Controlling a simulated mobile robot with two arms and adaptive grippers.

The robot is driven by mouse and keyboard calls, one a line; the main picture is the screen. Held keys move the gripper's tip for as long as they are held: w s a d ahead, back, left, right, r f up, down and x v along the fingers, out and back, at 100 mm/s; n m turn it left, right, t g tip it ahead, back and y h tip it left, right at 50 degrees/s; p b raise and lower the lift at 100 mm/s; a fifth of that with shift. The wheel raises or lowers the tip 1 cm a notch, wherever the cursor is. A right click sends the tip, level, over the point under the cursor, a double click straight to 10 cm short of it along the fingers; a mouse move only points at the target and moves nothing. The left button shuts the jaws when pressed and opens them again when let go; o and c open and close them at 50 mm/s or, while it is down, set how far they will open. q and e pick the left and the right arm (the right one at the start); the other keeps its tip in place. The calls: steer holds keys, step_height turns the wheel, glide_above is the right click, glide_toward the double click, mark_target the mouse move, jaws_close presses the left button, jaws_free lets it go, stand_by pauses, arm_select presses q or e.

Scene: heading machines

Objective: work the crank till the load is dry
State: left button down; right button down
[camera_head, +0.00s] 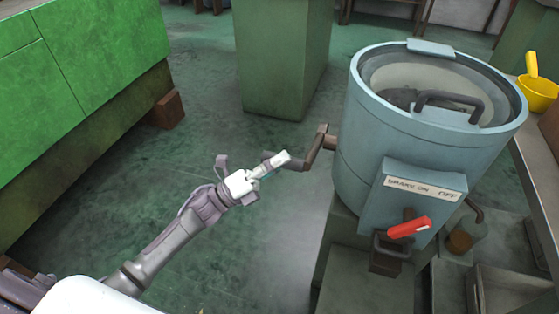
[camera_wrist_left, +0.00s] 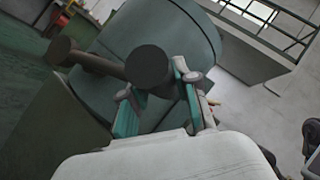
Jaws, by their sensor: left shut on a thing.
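A blue-grey drum machine (camera_head: 360,145) stands at the right in the head view, with a brown crank (camera_head: 316,147) on its left side. My left gripper (camera_head: 272,165) is at the crank's outer end. The left wrist view shows the dark round end of the crank handle (camera_wrist_left: 150,66) between its teal-padded fingers, which are shut on it. A brake plate (camera_head: 423,189) on the machine's front reads "BRAKE ON" and "OFF". A red lever (camera_head: 409,228) sits below it, tilted up to the right. Inside the drum is dark material (camera_head: 402,98), partly hidden. My right gripper is not in view.
A green cabinet (camera_head: 90,60) stands at the left and a green block (camera_head: 283,60) behind. A yellow scoop (camera_head: 538,92) rests on a bench at the right edge. Open green floor lies around my left arm. Metal trays (camera_head: 510,290) sit at the lower right.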

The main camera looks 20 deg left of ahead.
arm_select(q)
steer(key=shift+f, duration=0.15)
steer(key=c, duration=0.8)
jaws_free()
steer(key=shift+w, duration=0.15)
steer(key=shift+c, duration=0.2)
steer(key=v, duration=1.2)
